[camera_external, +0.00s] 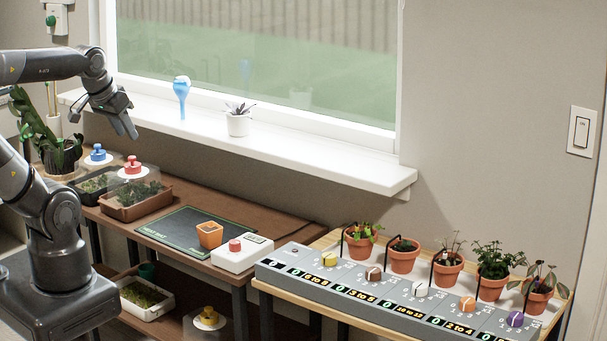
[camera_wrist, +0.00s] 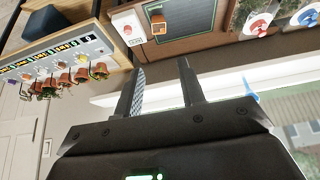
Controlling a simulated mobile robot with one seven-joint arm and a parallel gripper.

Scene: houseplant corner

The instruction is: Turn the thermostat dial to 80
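A white box (camera_external: 228,261) with a red dial (camera_external: 235,245) and a small display (camera_external: 257,239) stands at the right end of the brown bench, beside a black mat; it looks like the thermostat. The display reading is too small to make out. The box also shows in the wrist view (camera_wrist: 122,20), with its red dial (camera_wrist: 127,30). My gripper (camera_external: 126,122) is raised in front of the window sill, left of and well above the box. Its two fingers are apart and empty in the wrist view (camera_wrist: 161,66).
A grey panel with several dials (camera_external: 380,307) and potted plants is at right. The sill (camera_external: 300,165) overhangs behind.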

